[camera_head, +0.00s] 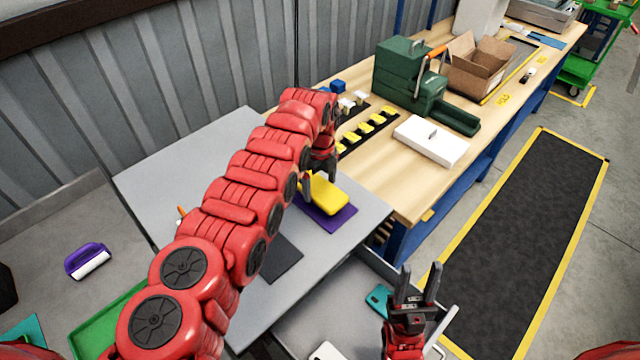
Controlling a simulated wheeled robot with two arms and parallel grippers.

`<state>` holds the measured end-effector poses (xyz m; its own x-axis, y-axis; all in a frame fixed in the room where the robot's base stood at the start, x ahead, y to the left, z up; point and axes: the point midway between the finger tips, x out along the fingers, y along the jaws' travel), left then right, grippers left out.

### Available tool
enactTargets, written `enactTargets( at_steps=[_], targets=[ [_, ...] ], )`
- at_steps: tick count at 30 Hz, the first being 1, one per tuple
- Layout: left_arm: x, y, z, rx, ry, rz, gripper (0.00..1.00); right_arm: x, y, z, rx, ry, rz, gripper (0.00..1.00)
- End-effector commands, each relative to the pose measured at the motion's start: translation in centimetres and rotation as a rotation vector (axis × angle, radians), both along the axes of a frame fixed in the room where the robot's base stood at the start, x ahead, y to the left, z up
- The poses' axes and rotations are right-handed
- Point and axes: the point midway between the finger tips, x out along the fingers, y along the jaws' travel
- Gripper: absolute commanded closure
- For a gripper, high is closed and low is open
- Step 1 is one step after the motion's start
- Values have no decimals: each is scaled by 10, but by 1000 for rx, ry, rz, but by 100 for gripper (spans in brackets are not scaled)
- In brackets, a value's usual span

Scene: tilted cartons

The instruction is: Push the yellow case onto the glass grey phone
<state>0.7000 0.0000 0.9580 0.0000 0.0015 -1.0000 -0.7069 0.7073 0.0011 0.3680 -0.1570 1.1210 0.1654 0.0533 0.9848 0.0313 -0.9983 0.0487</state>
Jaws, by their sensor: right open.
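The yellow case (326,193) lies on a purple mat (338,218) on the grey table, near its right corner. My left gripper (308,186) points down at the left edge of the case; its fingers seem to touch or nearly touch it. Whether they are open or shut is not clear. The glass grey phone cannot be made out; the case or my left arm may hide it. A dark grey flat slab (281,261) lies beside my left arm, partly covered by it. My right gripper (419,276) is open and empty, pointing up over the lower grey surface.
The grey table (180,160) is mostly bare at the back left. A wooden bench (395,190) adjoins it, with yellow pieces in a black strip (368,128), a white box (432,140) and a green toolbox (402,75). A teal item (378,299) lies near my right gripper.

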Motion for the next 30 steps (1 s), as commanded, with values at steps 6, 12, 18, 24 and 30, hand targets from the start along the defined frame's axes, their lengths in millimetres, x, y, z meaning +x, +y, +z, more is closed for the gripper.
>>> enactTargets(
  at_steps=[6,12,18,24,30],
  targets=[
    [2,0,18,-3,-7,2,0,0,0,-5,0,0,0,55],
    [2,-1,65,-1,-10,-2,0,0,0,-21,0,0,0,55],
    [0,-3,115,-1,-3,-1,0,0,0,-23,0,0,0,55],
    [0,0,163,0,-1,1,0,0,0,16,0,0,0,55],
    [0,0,174,1,2,0,0,0,0,28,0,0,0,55]
  ],
)
